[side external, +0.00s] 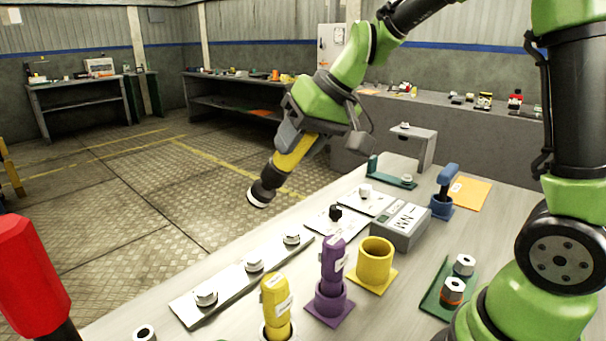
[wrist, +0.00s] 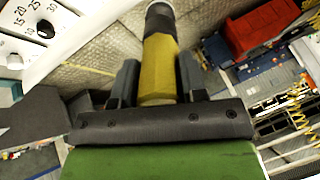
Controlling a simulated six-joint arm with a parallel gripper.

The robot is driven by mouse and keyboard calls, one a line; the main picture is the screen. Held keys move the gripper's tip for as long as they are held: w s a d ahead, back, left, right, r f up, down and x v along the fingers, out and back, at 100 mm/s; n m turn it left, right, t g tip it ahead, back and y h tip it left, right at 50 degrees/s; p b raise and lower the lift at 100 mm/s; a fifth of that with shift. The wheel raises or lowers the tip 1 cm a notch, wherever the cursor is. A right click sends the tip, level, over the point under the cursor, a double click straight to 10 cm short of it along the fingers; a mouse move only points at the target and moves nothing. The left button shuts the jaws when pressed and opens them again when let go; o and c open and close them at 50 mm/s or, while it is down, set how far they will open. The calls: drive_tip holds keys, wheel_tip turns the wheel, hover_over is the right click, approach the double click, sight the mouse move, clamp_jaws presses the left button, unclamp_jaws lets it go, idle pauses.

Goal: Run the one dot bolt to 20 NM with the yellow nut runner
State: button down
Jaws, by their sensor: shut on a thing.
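My gripper (side external: 296,142) is shut on the yellow nut runner (side external: 291,158) and holds it tilted in the air, above and beyond the bench edge. Its dark head (side external: 263,190) points down and left. In the wrist view the nut runner (wrist: 158,70) sits between the two dark fingers. A pale strip (side external: 229,283) on the bench carries a near bolt (side external: 206,294), a middle bolt (side external: 254,261) and a far bolt (side external: 291,239). Their dot marks are too small to read. The yellow holder (side external: 376,262) is empty.
A purple tool (side external: 333,262), another yellow tool (side external: 276,301) and a blue tool (side external: 446,181) stand upright in holders. A grey box (side external: 401,226) sits mid-bench. A red post-like object (side external: 30,270) rises at front left. Dial numbers (wrist: 37,15) show in the wrist view.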

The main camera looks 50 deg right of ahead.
drive_tip(key=w+d+f+n+g+h, duration=0.2)
drive_tip(key=w+d+f+g, duration=0.4)
drive_tip(key=w+d+f, duration=0.2)
drive_tip(key=shift+w+f+n+h, duration=0.15)
drive_tip(key=shift+w+n+h, duration=0.2)
drive_tip(key=shift+w, duration=0.4)
drive_tip(key=shift+f, duration=2.45)
idle(0.8)
drive_tip(key=c, duration=1.4)
unclamp_jaws()
clamp_jaws()
